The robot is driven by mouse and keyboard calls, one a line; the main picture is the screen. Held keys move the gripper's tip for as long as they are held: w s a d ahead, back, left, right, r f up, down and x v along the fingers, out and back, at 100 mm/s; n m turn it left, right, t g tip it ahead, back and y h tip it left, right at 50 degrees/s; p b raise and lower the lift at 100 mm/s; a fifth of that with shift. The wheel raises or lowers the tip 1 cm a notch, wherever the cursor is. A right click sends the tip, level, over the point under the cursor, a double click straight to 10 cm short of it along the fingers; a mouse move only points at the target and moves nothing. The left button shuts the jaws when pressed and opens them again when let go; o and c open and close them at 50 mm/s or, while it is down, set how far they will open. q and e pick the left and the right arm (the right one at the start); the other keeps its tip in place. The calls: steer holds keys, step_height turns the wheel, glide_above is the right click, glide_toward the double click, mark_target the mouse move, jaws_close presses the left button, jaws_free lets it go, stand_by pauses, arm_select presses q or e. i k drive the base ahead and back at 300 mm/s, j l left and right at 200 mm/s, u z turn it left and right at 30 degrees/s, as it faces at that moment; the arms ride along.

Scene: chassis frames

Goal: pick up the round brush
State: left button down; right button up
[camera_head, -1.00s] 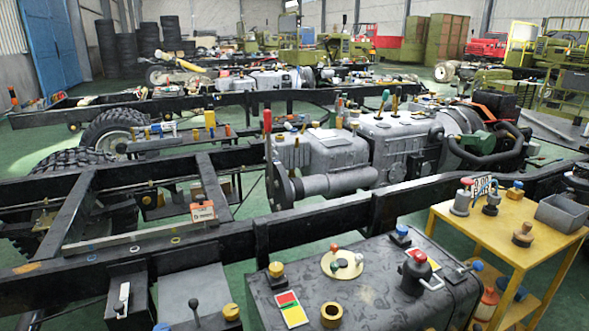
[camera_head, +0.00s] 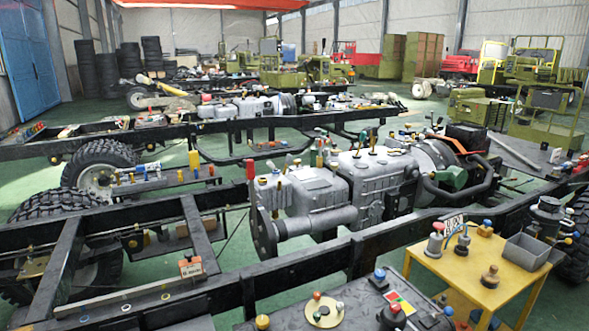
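A small brown round piece with a knob on top (camera_head: 490,277), which looks like the round brush, stands upright on the yellow table (camera_head: 455,272) at the lower right. It is near the table's front right corner, in front of a grey open bin. Its bristles cannot be made out at this size. Neither of my grippers is in view.
A long black chassis rail (camera_head: 285,269) runs behind both.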

mark_target(490, 279)
steer(key=z, duration=1.35)
